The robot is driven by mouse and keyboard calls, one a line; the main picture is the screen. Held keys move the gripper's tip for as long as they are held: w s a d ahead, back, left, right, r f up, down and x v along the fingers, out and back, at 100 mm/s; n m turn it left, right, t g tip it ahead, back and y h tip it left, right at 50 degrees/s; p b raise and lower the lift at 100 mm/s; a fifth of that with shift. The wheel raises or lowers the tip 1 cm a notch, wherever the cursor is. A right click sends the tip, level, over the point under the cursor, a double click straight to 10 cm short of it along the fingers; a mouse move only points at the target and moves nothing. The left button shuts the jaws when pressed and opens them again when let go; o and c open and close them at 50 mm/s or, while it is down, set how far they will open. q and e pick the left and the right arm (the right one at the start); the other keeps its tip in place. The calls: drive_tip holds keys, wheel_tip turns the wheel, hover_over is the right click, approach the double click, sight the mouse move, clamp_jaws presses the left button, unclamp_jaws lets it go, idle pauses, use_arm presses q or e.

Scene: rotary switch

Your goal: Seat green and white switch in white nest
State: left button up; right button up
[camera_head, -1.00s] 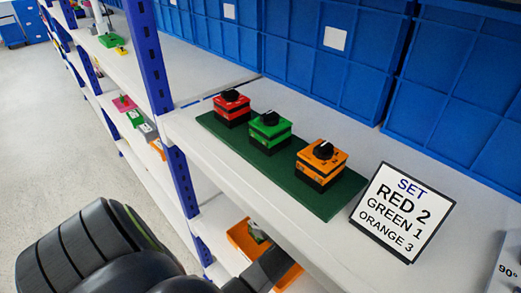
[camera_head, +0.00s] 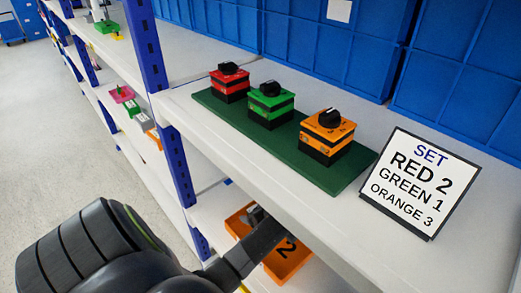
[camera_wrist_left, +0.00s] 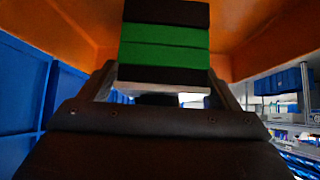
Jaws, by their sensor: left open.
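In the left wrist view a block with green and black layers (camera_wrist_left: 165,45) and a pale strip along its lower edge stands close before my left gripper (camera_wrist_left: 162,82). Its lower part shows between the two spread fingers, which are open. Whether they touch it I cannot tell. In the head view my left arm reaches into an orange bin (camera_head: 288,264) marked 2 on the shelf below, and the gripper (camera_head: 257,216) is partly hidden there. I cannot make out a white nest for certain. My right gripper is not in view.
On the upper shelf, red (camera_head: 230,82), green (camera_head: 270,104) and orange (camera_head: 327,135) switches stand on a green base (camera_head: 216,103). A sign (camera_head: 420,182) reads SET RED 2, GREEN 1, ORANGE 3. A blue post (camera_head: 174,165) stands left of the bin. Blue crates (camera_head: 463,85) line the back.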

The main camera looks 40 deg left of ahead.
use_arm(q)
drive_tip(key=c, duration=1.2)
drive_tip(key=shift+r, duration=0.15)
